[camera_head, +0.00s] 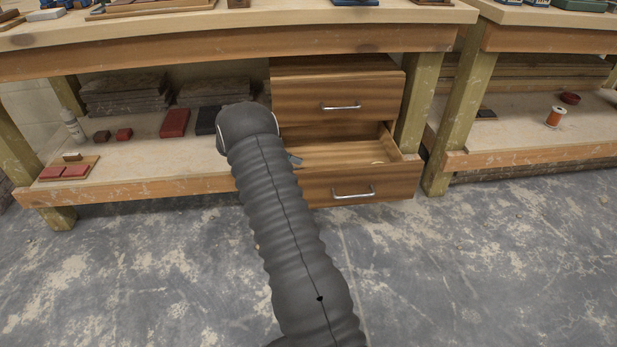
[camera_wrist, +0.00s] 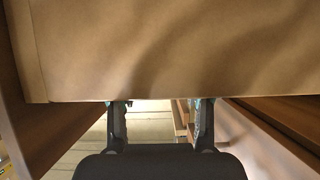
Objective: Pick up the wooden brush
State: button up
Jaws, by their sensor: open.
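I cannot make out a wooden brush for sure in either view. The lower drawer (camera_head: 352,186) under the bench is pulled open, and its pale inside shows in part; a small light thing (camera_head: 377,163) lies at its right side, too small to tell. My dark arm hides the drawer's left part. My gripper (camera_wrist: 161,102) is open in the wrist view, its two fingers apart with nothing seen between them. The fingertips meet the edge of a plain brown wooden surface (camera_wrist: 170,50) in that picture; whether they touch it I cannot tell. Only a bit of the gripper shows beside my arm in the head view.
A closed upper drawer (camera_head: 338,95) sits above the open one. Red blocks (camera_head: 174,123), grey slabs (camera_head: 125,93) and a white bottle (camera_head: 72,126) stand on the lower shelf at left. A wooden post (camera_head: 417,105) stands right of the drawers. The floor in front is clear.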

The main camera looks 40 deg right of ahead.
jog(key=x, duration=0.2)
jog(key=shift+s+d+f, duration=0.15)
jog(key=shift+d, duration=0.1)
grip_shut()
